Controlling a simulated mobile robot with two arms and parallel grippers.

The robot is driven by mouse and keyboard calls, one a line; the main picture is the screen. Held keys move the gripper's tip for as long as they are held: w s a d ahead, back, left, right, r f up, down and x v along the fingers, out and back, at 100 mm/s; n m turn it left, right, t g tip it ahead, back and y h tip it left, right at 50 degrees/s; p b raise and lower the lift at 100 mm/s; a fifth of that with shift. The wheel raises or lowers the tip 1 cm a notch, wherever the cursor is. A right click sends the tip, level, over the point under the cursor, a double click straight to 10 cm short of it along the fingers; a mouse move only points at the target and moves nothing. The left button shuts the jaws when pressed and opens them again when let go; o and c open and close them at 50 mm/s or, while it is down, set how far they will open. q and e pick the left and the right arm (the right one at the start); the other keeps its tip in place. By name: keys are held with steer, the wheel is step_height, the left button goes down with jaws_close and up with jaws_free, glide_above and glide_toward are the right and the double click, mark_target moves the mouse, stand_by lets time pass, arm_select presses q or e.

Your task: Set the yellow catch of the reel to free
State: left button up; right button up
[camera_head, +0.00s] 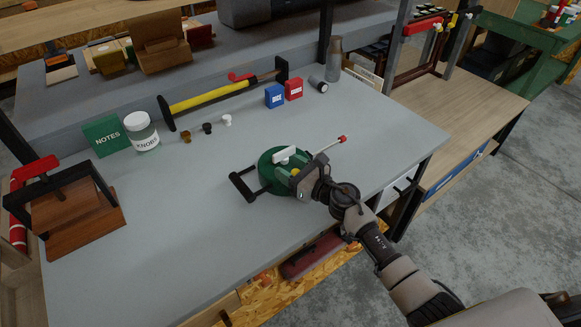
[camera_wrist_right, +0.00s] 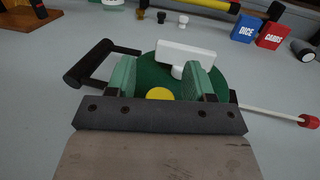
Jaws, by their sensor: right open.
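The reel is a green round body (camera_head: 268,172) lying on the grey bench, and it also shows in the right wrist view (camera_wrist_right: 150,73). A white bar (camera_head: 284,154) stands on top, and it shows in the wrist view (camera_wrist_right: 185,54). The yellow catch (camera_wrist_right: 159,93) is a small round yellow part between and below my right fingers; a speck of it shows in the head view (camera_head: 295,171). My right gripper (camera_wrist_right: 160,72) is open over the reel's near side, one finger on each side of the catch. Contact cannot be told. My left gripper is out of view.
A black handle (camera_head: 243,186) juts left from the reel, and a white rod with a red tip (camera_head: 342,139) extends right.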

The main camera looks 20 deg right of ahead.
jaws_close()
steer(key=shift+w+d+f+b, duration=0.1)
steer(key=shift+w+d+b, duration=0.05)
steer(key=shift+d+b, duration=0.25)
steer(key=shift+w+d+b, duration=0.2)
steer(key=shift+d+b, duration=0.15)
steer(key=shift+d, duration=0.2)
steer(key=shift+w+d+b, duration=0.15)
steer(key=shift+d+b, duration=0.15)
steer(key=shift+d, duration=0.35)
jaws_free()
steer(key=b+v, duration=0.1)
steer(key=v, duration=0.9)
steer(key=shift+s+d+b, duration=0.1)
steer(key=shift+s+b, duration=0.2)
